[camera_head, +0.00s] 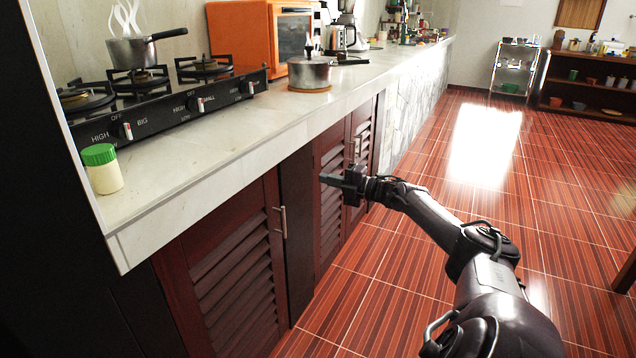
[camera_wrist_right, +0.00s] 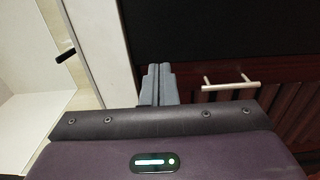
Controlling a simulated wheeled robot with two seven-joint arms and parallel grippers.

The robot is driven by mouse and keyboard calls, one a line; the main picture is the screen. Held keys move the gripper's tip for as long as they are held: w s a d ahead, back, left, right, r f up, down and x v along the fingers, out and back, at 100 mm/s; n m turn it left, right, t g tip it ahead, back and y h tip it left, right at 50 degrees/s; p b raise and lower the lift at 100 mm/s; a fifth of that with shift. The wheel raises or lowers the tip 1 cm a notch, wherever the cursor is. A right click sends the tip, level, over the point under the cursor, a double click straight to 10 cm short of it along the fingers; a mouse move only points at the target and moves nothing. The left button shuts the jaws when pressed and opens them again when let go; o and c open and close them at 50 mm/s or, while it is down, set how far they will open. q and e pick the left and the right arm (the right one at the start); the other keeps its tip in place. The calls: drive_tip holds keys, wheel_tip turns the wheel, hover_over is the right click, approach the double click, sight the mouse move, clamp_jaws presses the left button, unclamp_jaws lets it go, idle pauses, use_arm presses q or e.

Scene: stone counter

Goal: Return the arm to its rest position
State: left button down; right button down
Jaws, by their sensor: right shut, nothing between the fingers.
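My right gripper (camera_head: 330,180) is in front of the dark red cabinet doors, below the level of the counter top. In the right wrist view its two grey fingers (camera_wrist_right: 158,84) are closed together with nothing between them. My right arm comes in from the lower right over the tiled floor. My left gripper does not show.
The stone counter (camera_head: 200,165) runs along the left. It bears a stove (camera_head: 165,105) with a steaming pot (camera_head: 132,52), another pot (camera_head: 309,73) and a green-lidded jar (camera_head: 102,170). A cabinet handle (camera_head: 282,222) sticks out. The red floor (camera_head: 420,270) around my arm is clear.

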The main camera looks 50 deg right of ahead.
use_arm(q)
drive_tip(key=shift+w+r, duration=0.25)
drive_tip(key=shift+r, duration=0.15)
